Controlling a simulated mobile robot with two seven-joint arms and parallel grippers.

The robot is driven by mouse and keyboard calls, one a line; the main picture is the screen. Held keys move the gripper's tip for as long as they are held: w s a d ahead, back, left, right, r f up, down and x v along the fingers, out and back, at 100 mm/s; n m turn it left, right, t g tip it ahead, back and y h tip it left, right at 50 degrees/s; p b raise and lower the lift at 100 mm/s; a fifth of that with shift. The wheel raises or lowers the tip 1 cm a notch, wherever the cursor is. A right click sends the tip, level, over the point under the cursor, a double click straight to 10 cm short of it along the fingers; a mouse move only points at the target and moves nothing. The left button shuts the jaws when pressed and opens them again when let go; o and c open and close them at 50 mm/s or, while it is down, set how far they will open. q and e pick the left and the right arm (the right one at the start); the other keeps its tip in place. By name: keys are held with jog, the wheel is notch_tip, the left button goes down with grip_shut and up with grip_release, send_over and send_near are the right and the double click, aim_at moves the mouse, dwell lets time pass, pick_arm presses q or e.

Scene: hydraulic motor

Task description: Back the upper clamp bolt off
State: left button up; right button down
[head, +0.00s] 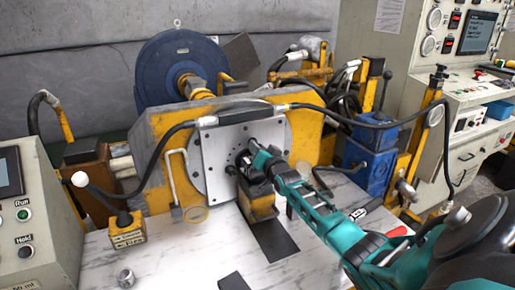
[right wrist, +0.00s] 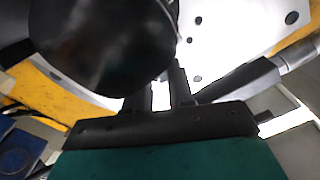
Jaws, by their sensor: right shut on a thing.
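My right gripper (head: 254,151) reaches in from the right, its tips close to the upper part of the square grey plate (head: 217,160). It is shut on a small part at the plate, apparently the upper clamp bolt, which the fingers mostly hide. In the right wrist view the two dark fingers (right wrist: 160,92) point at the pale plate (right wrist: 235,35), and a large dark round body (right wrist: 104,42) covers the upper left. My left gripper is not in view.
A yellow frame (head: 158,135) carries the plate, with black hoses (head: 352,122) around it. A lever box (head: 127,232) and control panel (head: 22,215) stand at left. A blue unit (head: 368,150) is at right. The front white table (head: 185,262) is largely clear, with a small metal part (head: 126,278).

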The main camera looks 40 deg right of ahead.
jog(key=shift+n, duration=1.2)
jog(key=c, duration=1)
grip_release()
jog(key=shift+o, duration=0.2)
jog(key=shift+s+a+p, duration=0.15)
jog(key=shift+s+p, duration=0.2)
jog(key=shift+s, duration=0.05)
jog(key=p+v, duration=0.2)
jog(key=v, duration=1)
